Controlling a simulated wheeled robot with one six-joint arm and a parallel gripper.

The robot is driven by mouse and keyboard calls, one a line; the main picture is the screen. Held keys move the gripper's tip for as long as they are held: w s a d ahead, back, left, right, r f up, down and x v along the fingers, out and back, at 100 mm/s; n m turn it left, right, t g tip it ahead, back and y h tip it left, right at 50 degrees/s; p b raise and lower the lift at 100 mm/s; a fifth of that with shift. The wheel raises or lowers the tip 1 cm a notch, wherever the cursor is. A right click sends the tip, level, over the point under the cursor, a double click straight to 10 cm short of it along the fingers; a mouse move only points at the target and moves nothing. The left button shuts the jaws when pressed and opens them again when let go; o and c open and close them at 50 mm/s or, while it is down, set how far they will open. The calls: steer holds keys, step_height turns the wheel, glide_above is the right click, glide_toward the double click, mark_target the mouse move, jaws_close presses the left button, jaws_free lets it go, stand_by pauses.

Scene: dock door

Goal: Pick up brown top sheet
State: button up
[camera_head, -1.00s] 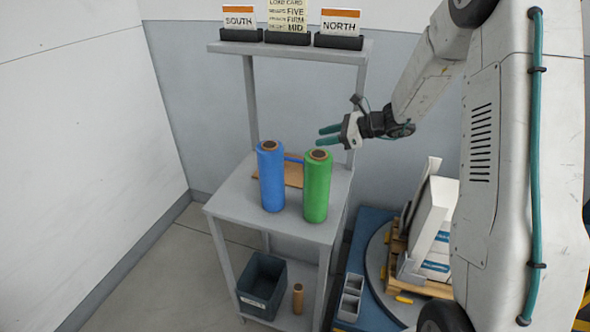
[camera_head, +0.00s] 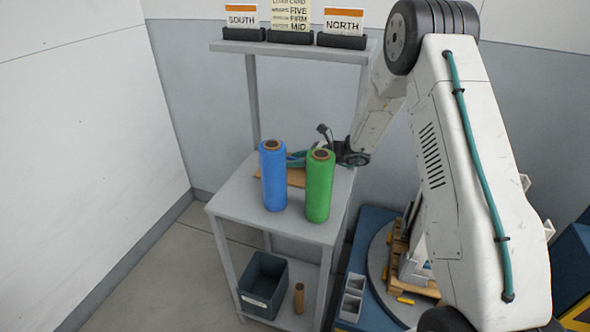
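The brown sheet (camera_head: 296,179) lies flat on the grey stand's upper shelf, behind and between the blue roll (camera_head: 273,178) and the green roll (camera_head: 319,187). The rolls hide parts of it. My gripper (camera_head: 296,158) is low behind the green roll, with its teal fingers reaching left over the back part of the sheet. The green roll covers part of the fingers, so I cannot tell how far apart they are or whether they touch the sheet.
The grey stand (camera_head: 232,206) carries an upper sign shelf with SOUTH (camera_head: 241,20) and NORTH (camera_head: 343,24) cards. A dark bin (camera_head: 262,286) and a brown tube (camera_head: 298,298) sit below. A turntable (camera_head: 376,262) with a pallet is at right.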

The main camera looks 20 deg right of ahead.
steer(key=shift+w+a+f, duration=0.15)
steer(key=shift+a, duration=0.05)
jaws_close()
